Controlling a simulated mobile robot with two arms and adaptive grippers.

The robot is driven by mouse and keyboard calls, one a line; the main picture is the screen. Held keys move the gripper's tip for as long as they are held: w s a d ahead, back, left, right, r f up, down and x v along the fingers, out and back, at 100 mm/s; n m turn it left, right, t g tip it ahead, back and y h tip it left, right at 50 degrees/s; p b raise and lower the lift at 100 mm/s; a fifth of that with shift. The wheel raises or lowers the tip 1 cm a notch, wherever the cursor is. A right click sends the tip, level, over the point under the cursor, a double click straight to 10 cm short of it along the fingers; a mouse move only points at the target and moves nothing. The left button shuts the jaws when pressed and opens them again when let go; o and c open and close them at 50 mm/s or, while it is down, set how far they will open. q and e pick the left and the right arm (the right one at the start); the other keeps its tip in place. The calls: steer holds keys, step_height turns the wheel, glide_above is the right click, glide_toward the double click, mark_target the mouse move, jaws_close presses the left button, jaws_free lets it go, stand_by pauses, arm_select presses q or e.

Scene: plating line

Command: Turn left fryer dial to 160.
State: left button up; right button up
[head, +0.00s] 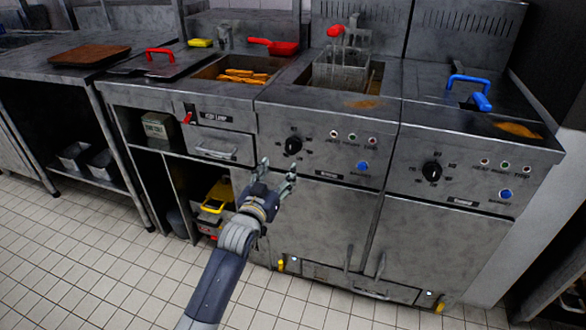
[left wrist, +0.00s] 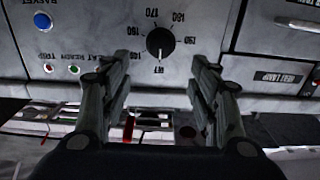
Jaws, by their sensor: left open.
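The left fryer dial (head: 293,145) is a black round knob on the grey front panel of the left fryer. In the left wrist view the dial (left wrist: 160,43) appears upside down, ringed by printed numbers, with a pale mark toward the label at the picture's bottom side. My left gripper (head: 278,170) is open and empty, just below and left of the dial in the head view. In the left wrist view its fingers (left wrist: 157,76) stand to either side below the knob, apart from it. My right gripper is not in view.
The right fryer has a similar dial (head: 432,171). A blue button (head: 362,166) and small indicator lights sit right of the left dial. The heat lamp panel with a red switch (head: 187,118) is at left. A wire basket (head: 345,78) hangs over the left fryer.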

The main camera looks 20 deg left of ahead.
mark_target(291, 150)
arm_select(q)
steer(key=w+b, duration=0.1)
steer(key=w, duration=0.8)
steer(key=shift+w+f+b, duration=0.1)
steer(key=shift+f+b, duration=0.1)
steer(key=shift+b, duration=0.15)
steer(key=shift+w+d, duration=0.15)
steer(key=shift+w, duration=0.7)
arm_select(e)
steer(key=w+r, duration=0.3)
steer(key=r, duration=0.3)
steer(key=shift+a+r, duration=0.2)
arm_select(q)
steer(key=shift+c, duration=0.5)
steer(key=c, duration=1)
